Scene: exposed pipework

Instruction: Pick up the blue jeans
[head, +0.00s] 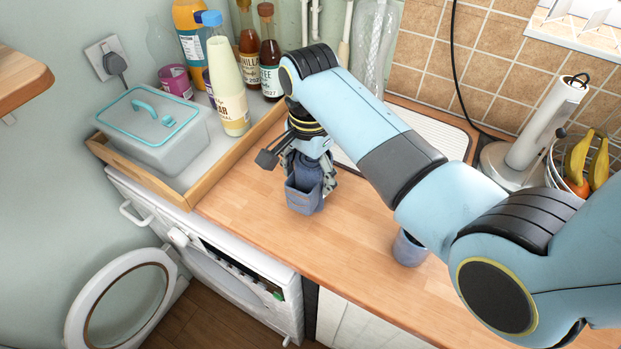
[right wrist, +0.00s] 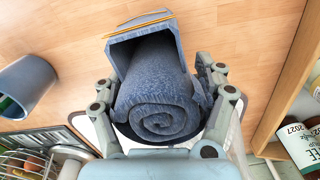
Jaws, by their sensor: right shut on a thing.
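The blue jeans are a tight denim roll (right wrist: 160,95), its spiral end facing the camera in the right wrist view. The roll also shows in the head view (head: 308,168), partly hidden by the fingers. My right gripper (head: 310,178) points down over the counter, its fingers shut on the roll from both sides. A blue-grey, square-mouthed holder (head: 303,198) is directly below the roll. In the right wrist view its rim (right wrist: 140,32) surrounds the far part of the roll. I cannot tell how deep the roll sits in it. My left gripper is not in view.
A blue-grey cup (head: 408,250) stands on the wooden counter (head: 350,235), partly behind my right arm; it shows in the right wrist view (right wrist: 25,85). A wooden tray (head: 232,160) with a grey box (head: 155,130) and bottles is left. A fruit basket is right.

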